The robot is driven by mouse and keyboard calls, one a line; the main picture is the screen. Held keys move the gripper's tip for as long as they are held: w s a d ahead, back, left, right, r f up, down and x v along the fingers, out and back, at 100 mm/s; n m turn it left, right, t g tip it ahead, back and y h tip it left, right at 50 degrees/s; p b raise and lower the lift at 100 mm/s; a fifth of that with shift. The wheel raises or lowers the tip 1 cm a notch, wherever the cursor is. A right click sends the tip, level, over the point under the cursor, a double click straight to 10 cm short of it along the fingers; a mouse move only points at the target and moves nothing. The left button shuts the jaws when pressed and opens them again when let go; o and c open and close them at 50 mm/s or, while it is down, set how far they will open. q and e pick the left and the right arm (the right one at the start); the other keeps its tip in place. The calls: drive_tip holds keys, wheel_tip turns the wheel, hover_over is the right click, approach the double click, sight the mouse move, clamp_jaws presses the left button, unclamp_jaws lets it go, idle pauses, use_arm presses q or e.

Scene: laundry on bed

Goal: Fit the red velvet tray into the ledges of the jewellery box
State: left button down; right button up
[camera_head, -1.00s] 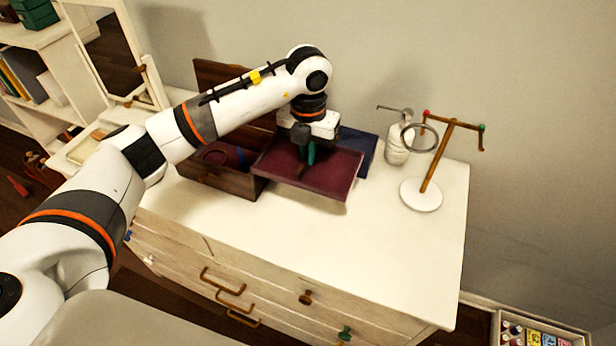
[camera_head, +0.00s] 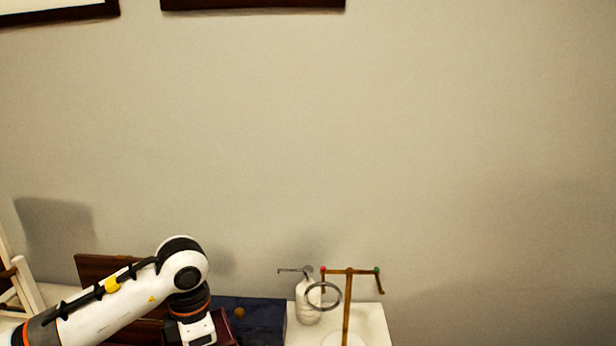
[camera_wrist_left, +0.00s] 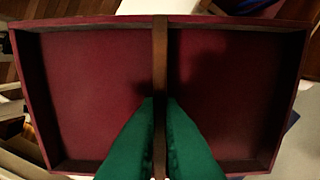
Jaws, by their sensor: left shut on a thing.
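The red velvet tray (camera_wrist_left: 225,85) fills most of the left wrist view, with a dark wooden divider across its middle. My left gripper (camera_wrist_left: 160,103) is shut on that divider with its green fingers on both sides. In the head view only a corner of the tray (camera_head: 227,326) shows beside my left wrist at the bottom edge. The raised brown lid of the jewellery box (camera_head: 103,268) shows behind my left arm. The box's inside and ledges are out of view or hidden. My right gripper is not in view.
A dark blue box (camera_head: 258,318) with a small orange-brown knob lies right of the tray. A white bottle (camera_head: 308,302) and a wooden stand (camera_head: 347,300) with a grey ring stand further right on the white dresser top (camera_head: 377,322). Bare wall fills most of the head view.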

use_arm(q)
drive_tip(key=s+m, duration=0.1)
drive_tip(key=m, duration=0.2)
drive_tip(key=s+f+m, duration=0.1)
drive_tip(key=s+m, duration=0.1)
drive_tip(key=m, duration=0.1)
drive_tip(key=s+f+m, duration=0.1)
drive_tip(key=m, duration=0.2)
drive_tip(key=shift+s+a+f+m, duration=0.1)
drive_tip(key=shift+s+a+m, duration=0.1)
drive_tip(key=shift+m, duration=0.2)
drive_tip(key=s+m, duration=0.2)
drive_tip(key=m, duration=0.1)
drive_tip(key=s+f+m, duration=0.1)
drive_tip(key=m, duration=0.3)
drive_tip(key=s+f+m, duration=0.1)
drive_tip(key=s+m, duration=0.1)
drive_tip(key=m, duration=0.1)
drive_tip(key=shift+s+m, duration=0.3)
drive_tip(key=shift+m, duration=0.1)
drive_tip(key=s+m, duration=0.1)
drive_tip(key=m, duration=0.2)
drive_tip(key=shift+s+f, duration=0.2)
drive_tip(key=shift+s, duration=0.15)
